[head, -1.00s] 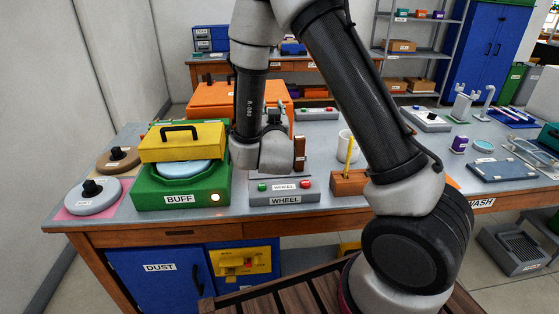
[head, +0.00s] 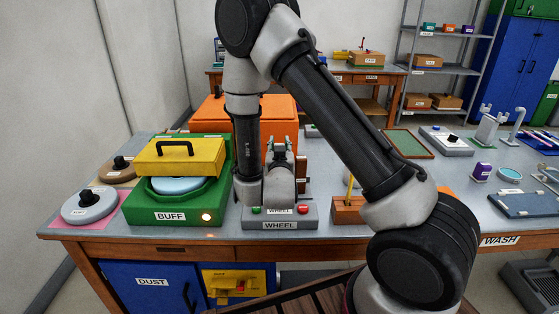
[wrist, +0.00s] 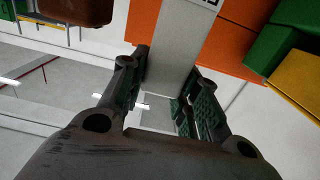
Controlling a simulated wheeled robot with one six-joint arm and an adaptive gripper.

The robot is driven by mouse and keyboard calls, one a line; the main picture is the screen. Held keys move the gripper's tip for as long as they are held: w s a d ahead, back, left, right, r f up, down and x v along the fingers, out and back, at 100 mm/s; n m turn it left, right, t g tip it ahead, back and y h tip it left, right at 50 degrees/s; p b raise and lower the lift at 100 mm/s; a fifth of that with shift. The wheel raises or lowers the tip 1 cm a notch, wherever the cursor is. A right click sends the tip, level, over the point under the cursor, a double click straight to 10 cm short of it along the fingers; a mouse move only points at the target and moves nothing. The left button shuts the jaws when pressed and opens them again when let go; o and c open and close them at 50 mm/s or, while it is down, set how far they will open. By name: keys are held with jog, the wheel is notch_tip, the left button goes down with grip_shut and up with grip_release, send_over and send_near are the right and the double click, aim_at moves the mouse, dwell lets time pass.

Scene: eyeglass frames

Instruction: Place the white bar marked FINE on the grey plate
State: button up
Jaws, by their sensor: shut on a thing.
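My gripper (wrist: 167,90) fills the lower part of the wrist view, its two dark fingers on either side of a pale bar (wrist: 175,60). The bar stands out against the orange case, and a dark-lettered label at its top picture edge is cut off and unreadable. In the head view my gripper (head: 282,147) is behind the wrist, above the grey WHEEL unit (head: 280,218); the bar cannot be made out there. A flat blue-grey slab (head: 520,205) lies at the right of the bench; I cannot tell whether it is the grey plate.
The green BUFF machine (head: 180,207) with a yellow cover (head: 180,158) stands left of my gripper. The orange case (head: 215,115) is behind. A wooden block (head: 348,211) stands right of the WHEEL unit.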

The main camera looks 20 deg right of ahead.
jog(key=shift+f, duration=1.95)
jog(key=o, duration=1)
jog(key=shift+f, duration=0.15)
